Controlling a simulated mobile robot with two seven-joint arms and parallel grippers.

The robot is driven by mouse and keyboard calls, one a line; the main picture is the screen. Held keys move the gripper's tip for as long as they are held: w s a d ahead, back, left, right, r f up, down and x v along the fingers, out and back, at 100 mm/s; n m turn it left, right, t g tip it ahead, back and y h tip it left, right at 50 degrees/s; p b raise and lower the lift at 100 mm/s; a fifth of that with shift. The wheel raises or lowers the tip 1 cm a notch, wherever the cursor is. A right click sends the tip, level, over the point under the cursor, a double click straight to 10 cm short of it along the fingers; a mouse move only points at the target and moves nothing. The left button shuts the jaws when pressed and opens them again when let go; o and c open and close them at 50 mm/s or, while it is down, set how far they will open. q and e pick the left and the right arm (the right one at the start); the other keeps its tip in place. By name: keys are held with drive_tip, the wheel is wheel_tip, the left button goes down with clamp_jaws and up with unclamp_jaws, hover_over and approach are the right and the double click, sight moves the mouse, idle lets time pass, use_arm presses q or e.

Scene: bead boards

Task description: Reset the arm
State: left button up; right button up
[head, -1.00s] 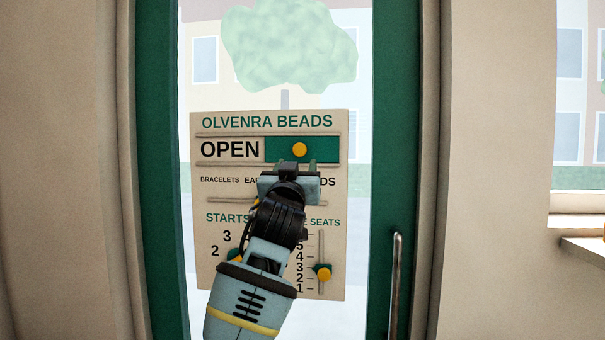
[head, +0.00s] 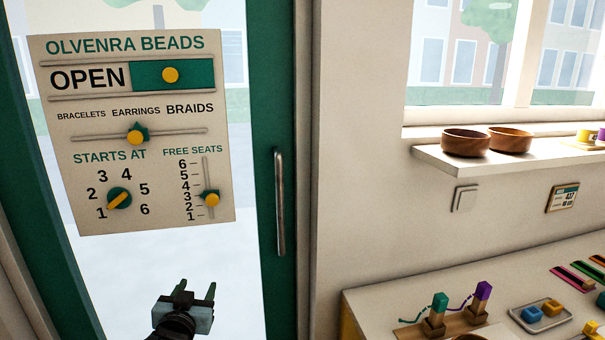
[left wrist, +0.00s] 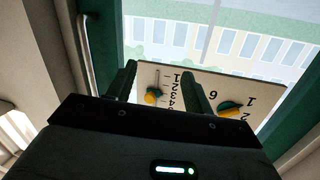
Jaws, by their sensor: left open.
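My left gripper (head: 195,295) is open and empty, low in front of the glass door, below the sign board and apart from it. In the left wrist view its two fingers (left wrist: 158,88) stand apart, with the lower part of the board upside down beyond them. The sign board (head: 220,130) reads OLVENRA BEADS. Its slide shows OPEN beside a green panel with a yellow knob (head: 171,75). The middle slider knob (head: 136,137) sits under EARRINGS. The STARTS AT dial (head: 119,199) points toward 1. The FREE SEATS knob (head: 212,199) sits between 2 and 3. My right gripper is not in view.
The green door frame has a metal handle (head: 280,205) right of the board. At lower right, a table (head: 385,290) holds a bead stand (head: 445,327) and a tray (head: 518,314). A shelf (head: 440,156) carries wooden bowls (head: 466,142).

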use_arm(q)
drive_tip(key=s+d+f+g+h+p, duration=0.15)
drive_tip(key=s+f+g, duration=0.25)
drive_tip(key=s+f, duration=1.7)
drive_tip(key=s+d+f+g, duration=0.1)
drive_tip(key=s+f+g, duration=0.1)
drive_tip(key=s, duration=1)
drive_tip(key=s+d+f+m+g+h, duration=0.1)
drive_tip(key=s+f, duration=0.2)
drive_tip(key=s, duration=1)
drive_tip(key=shift+f+g+p, duration=0.3)
drive_tip(key=shift+g+p, duration=0.1)
drive_tip(key=shift+p, duration=0.05)
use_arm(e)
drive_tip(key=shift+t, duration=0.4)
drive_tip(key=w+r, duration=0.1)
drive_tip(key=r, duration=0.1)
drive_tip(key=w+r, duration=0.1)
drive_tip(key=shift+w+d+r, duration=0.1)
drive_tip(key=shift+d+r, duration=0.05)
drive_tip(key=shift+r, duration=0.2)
